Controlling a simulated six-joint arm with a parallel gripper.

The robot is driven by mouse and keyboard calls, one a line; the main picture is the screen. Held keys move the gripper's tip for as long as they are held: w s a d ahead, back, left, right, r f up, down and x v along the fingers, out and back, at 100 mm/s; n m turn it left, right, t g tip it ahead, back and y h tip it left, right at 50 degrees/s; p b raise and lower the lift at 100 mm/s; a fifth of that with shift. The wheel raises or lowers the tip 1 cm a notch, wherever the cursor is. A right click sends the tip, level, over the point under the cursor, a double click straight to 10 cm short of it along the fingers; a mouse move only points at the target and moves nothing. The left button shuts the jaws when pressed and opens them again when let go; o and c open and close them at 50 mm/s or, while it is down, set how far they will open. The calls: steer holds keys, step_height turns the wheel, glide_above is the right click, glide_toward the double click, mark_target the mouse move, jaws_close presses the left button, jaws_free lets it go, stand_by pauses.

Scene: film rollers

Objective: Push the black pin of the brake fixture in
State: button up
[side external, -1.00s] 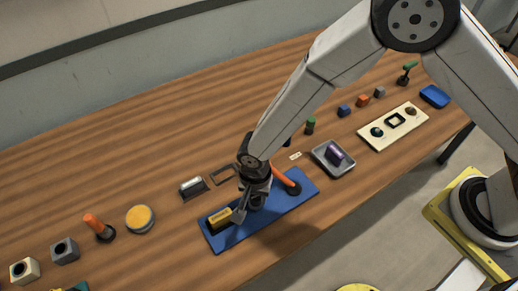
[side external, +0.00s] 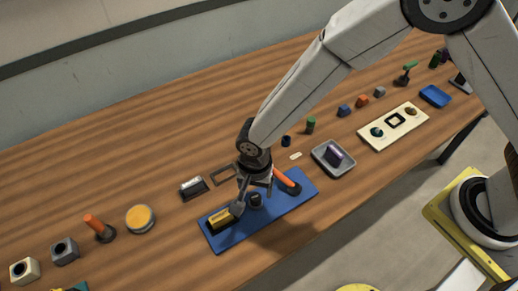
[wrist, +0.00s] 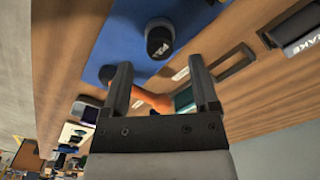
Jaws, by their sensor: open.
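The brake fixture (side external: 193,188), a dark block with a pale top, stands on the wood table behind the blue board's left half. In the wrist view its dark plate with the letters BRAKE (wrist: 305,40) is cut off at the upper right. A small dark part (wrist: 267,40) sticks out at its left end; I cannot tell whether this is the black pin. My gripper (side external: 255,200) is open above the blue board, to the right of the fixture. In the wrist view nothing is held between the fingers (wrist: 160,65).
The blue board (side external: 285,208) carries a yellow block (side external: 220,217), a black-capped cylinder (wrist: 160,38) close beyond my fingertips, and an orange handle (side external: 286,181). A dark frame (side external: 223,174) lies right of the fixture. A grey tray (side external: 345,168) stands right of the board.

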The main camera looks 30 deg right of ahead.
mark_target(258, 194)
steer(key=shift+r, duration=2.1)
steer(key=shift+d, duration=0.1)
steer(key=shift+w+d+r, duration=0.15)
steer(key=shift+d+r, duration=0.1)
steer(key=shift+d, duration=0.05)
steer(key=s+d+r+n+t, duration=0.1)
steer(key=s+d+r+n, duration=0.1)
steer(key=d, duration=0.7)
steer(key=s+d+r+n, duration=0.1)
steer(key=d+r+n, duration=0.3)
steer(key=d, duration=0.4)
steer(key=s+d+r+n+t, duration=0.1)
steer(key=s+d+r+n, duration=0.1)
steer(key=d, duration=0.7)
steer(key=shift+s+d+r+n+t, duration=0.35)
steer(key=shift+r+n, duration=0.15)
steer(key=shift+r, duration=0.2)
